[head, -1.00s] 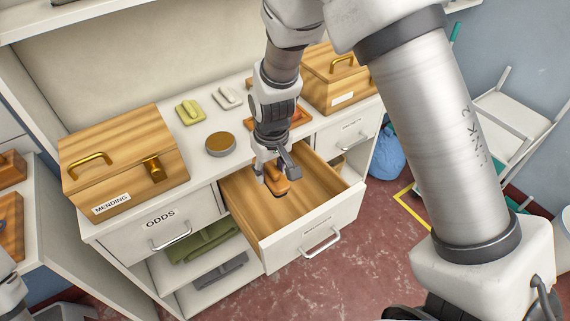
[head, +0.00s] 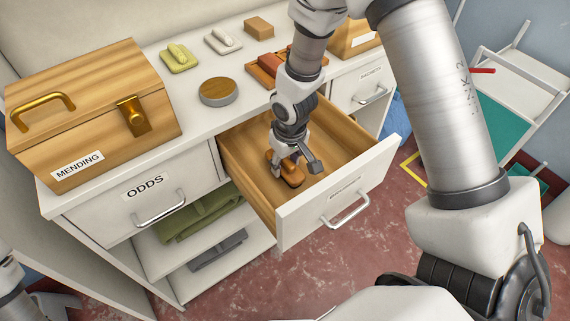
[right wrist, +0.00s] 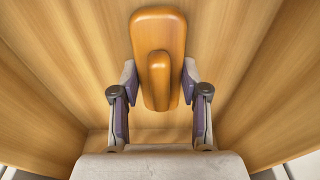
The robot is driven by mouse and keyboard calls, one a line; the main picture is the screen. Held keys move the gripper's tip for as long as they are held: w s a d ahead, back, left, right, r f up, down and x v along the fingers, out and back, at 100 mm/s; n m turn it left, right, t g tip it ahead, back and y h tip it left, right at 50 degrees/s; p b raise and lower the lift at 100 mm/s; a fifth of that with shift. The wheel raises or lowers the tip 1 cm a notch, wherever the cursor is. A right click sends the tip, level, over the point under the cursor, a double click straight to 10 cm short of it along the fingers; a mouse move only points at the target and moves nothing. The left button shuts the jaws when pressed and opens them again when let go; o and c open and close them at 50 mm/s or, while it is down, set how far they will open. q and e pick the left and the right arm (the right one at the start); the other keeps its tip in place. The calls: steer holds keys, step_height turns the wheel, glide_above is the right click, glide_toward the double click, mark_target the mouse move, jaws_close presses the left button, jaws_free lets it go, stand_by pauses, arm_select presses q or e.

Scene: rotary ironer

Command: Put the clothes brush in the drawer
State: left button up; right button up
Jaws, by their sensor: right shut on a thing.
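The clothes brush (head: 292,179), an orange-brown wooden block with a raised grip, is inside the open drawer (head: 335,195), low near its floor. I cannot tell whether it touches the floor. My right gripper (head: 295,163) reaches down into the drawer and is shut on the brush. In the right wrist view the brush (right wrist: 159,35) lies between the two fingers (right wrist: 159,88), with the drawer's wooden walls around it. The drawer's front label is too blurred to read.
The MENDING box (head: 90,110) stands on the counter at left, above the shut ODDS drawer (head: 150,200). A round tin (head: 219,92), a yellow-green brush-like item (head: 178,58), a pale one (head: 222,40) and a tan block (head: 259,28) sit behind the drawer. Another shut drawer (head: 365,90) is to the right.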

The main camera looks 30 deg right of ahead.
mark_target(289, 163)
steer(key=shift+f, duration=0.1)
steer(key=o, duration=1)
steer(key=shift+r, duration=0.45)
steer(key=r+p, duration=0.1)
steer(key=r, duration=0.2)
steer(key=s+r+p, duration=0.1)
steer(key=r, duration=0.7)
steer(key=shift+s+d+r+p, duration=0.1)
steer(key=shift+s+r+p, duration=0.15)
steer(key=shift+p, duration=0.15)
steer(key=shift+r, duration=0.1)
